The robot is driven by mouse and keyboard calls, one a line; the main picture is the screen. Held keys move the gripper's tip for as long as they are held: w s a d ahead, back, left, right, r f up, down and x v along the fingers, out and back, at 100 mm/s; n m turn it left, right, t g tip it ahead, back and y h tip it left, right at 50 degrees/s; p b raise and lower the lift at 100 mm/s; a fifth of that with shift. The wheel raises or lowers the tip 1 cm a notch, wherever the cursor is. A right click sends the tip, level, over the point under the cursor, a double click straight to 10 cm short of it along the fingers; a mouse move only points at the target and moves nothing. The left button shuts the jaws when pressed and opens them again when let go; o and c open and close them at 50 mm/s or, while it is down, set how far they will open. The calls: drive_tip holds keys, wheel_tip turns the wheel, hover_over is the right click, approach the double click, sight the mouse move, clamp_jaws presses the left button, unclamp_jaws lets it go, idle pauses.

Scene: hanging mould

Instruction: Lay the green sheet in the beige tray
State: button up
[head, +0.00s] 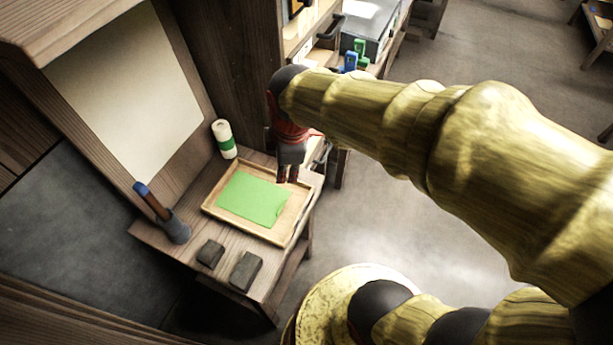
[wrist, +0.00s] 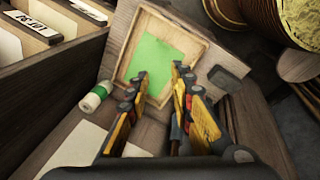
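The green sheet (head: 254,199) lies flat inside the beige tray (head: 276,238) on a small wooden table. In the wrist view the green sheet (wrist: 156,62) shows within the rim of the beige tray (wrist: 190,30), beyond my fingers. My gripper (head: 288,178) is above the tray's far right part in the head view, apart from the sheet. In the wrist view my gripper (wrist: 160,72) has its two fingers spread with a gap between them and nothing held. The fingertips hide a lower part of the tray.
A white and green roll (head: 224,139) stands behind the tray. A dark holder with a blue-handled tool (head: 160,212) stands at the table's left. Two dark blocks (head: 246,271) lie at the front edge. A pale panel (head: 130,85) leans behind.

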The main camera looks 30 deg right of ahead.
drive_tip(key=s+r+m+t, duration=0.3)
drive_tip(key=s+r+m, duration=0.4)
drive_tip(key=m, duration=0.6)
drive_tip(key=s, duration=0.2)
drive_tip(key=shift+s+d+r, duration=0.2)
drive_tip(key=shift+s+r, duration=0.05)
drive_tip(key=shift+s, duration=0.05)
